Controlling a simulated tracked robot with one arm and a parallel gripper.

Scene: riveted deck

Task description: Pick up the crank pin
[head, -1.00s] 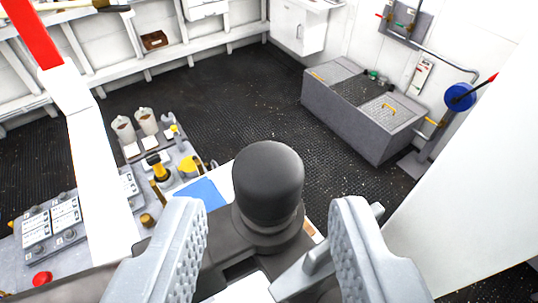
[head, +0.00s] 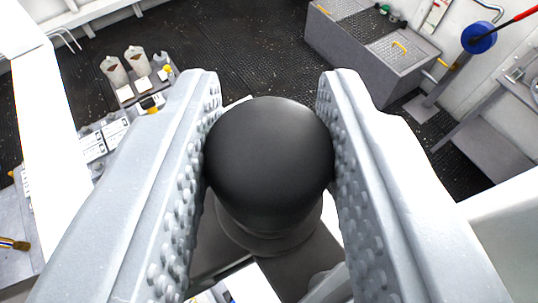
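A black, round-topped cylinder (head: 268,155), which I take to be the crank pin, stands between the two ribbed pads of my gripper (head: 268,135). Its left and right sides meet the pads, and the pads look closed onto it. The fingertips reach past its top in the picture. A dark flange shows under it, and its lower end is partly hidden by the fingers.
At the back right stands a grey bin (head: 365,45) with yellow handles. A blue round wheel (head: 479,37) is right of it. White bottles (head: 115,70) and small items stand on the left bench. The dark floor (head: 235,50) beyond is clear.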

